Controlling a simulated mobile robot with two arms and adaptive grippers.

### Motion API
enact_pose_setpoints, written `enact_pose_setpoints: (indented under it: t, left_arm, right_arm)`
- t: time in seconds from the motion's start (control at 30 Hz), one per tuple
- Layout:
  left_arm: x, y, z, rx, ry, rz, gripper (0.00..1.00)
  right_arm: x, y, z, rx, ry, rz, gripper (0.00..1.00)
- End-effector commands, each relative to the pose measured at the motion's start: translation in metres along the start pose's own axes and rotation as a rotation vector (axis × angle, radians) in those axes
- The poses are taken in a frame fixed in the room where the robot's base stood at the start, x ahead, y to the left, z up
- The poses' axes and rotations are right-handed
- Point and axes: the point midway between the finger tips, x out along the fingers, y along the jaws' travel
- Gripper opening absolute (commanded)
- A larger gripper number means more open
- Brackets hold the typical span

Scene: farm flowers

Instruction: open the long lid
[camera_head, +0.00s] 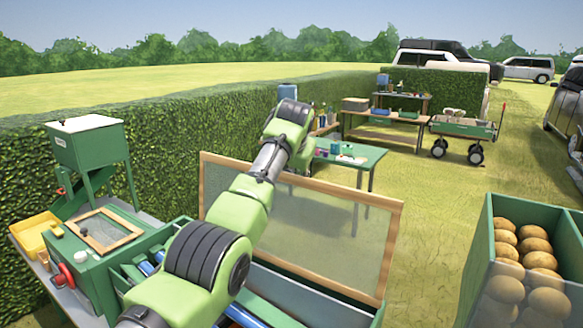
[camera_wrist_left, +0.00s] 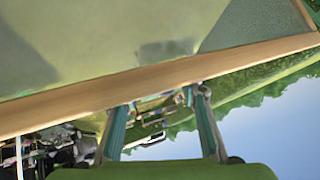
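The long lid (camera_head: 330,225) is a see-through panel in a wooden frame. In the head view it stands raised, steeply tilted, along the far side of a long green box (camera_head: 372,320). My left arm crosses in front of it and over its top edge, hiding part of it. My right gripper is not in view.
A green machine with a hopper (camera_head: 90,147) and a small framed lid (camera_head: 103,230) stands at the left. A green crate of potatoes (camera_head: 475,262) is at the lower right. Tables (camera_head: 350,155) and a cart (camera_head: 462,128) stand beyond. A hedge (camera_head: 190,130) runs behind, with open grass between.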

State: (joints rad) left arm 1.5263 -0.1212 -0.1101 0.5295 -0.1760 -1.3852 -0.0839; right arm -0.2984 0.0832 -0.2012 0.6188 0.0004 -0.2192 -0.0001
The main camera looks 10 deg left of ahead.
Motion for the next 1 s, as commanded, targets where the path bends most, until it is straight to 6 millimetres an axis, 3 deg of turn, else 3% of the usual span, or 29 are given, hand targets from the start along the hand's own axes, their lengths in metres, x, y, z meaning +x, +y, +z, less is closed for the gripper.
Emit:
enact_pose_setpoints:
  t: [0.17,0.6,1.0]
  left_arm:
    - [-0.020,0.001,-0.001,0.001,0.005,0.000,0.38]
    - [-0.101,0.003,0.000,0.002,-0.001,0.003,0.38]
    - [-0.113,0.004,0.001,0.003,-0.004,0.004,0.38]
  right_arm:
    - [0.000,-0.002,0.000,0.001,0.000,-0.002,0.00]
    - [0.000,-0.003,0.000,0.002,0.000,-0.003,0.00]
    - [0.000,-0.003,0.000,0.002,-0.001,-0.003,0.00]
